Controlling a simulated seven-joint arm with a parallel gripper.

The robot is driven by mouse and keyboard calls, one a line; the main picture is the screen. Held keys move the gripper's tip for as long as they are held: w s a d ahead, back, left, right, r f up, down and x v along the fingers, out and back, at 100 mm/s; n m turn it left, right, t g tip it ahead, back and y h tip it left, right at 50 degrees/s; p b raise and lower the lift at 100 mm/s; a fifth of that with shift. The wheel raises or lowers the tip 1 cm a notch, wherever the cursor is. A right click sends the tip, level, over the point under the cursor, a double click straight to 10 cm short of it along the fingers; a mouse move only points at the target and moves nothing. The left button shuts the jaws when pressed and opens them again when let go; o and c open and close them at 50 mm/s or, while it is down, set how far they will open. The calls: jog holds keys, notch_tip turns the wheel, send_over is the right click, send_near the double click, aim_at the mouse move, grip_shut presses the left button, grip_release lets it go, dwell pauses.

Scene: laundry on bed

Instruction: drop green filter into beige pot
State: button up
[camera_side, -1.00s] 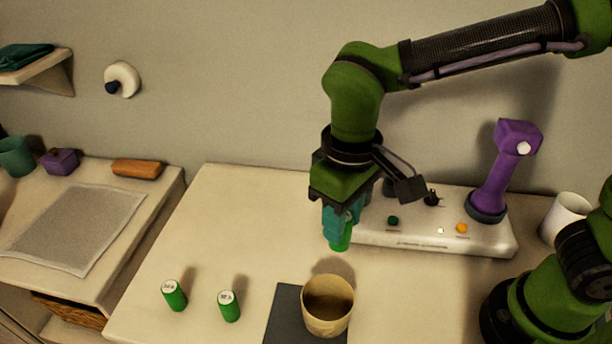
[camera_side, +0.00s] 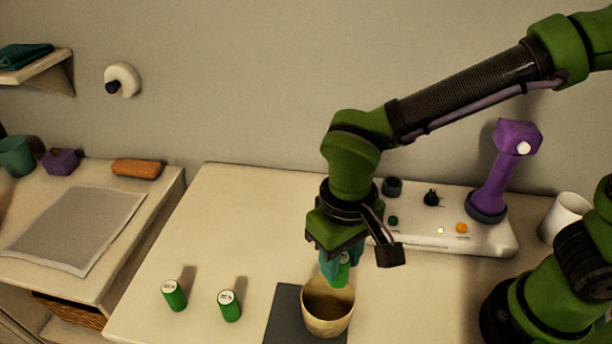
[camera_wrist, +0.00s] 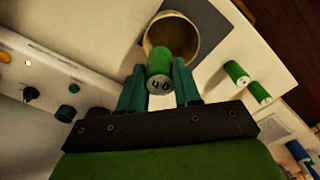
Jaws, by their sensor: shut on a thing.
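My gripper (camera_side: 337,268) is shut on a green filter (camera_side: 341,277), a small cylinder with a pale marked end. In the wrist view the filter (camera_wrist: 159,66) sits between the two teal fingers of my gripper (camera_wrist: 160,84). The beige pot (camera_side: 327,318) is an open round cup standing on a dark mat. In the side view the held filter is just above the pot's far rim. In the wrist view the pot (camera_wrist: 190,42) shows just beyond the filter, its inside partly hidden by it.
Two more green cylinders (camera_side: 174,295) (camera_side: 229,305) stand left of the dark mat (camera_side: 284,318). A white control panel (camera_side: 470,236) with knobs and a purple handle (camera_side: 497,180) is behind at right. A white cup (camera_side: 565,218) stands farther right. The table's left rear is clear.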

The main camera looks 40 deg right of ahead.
jog(key=shift+f, duration=0.15)
jog(key=o, duration=1.1)
notch_tip(320, 180, up, 17)
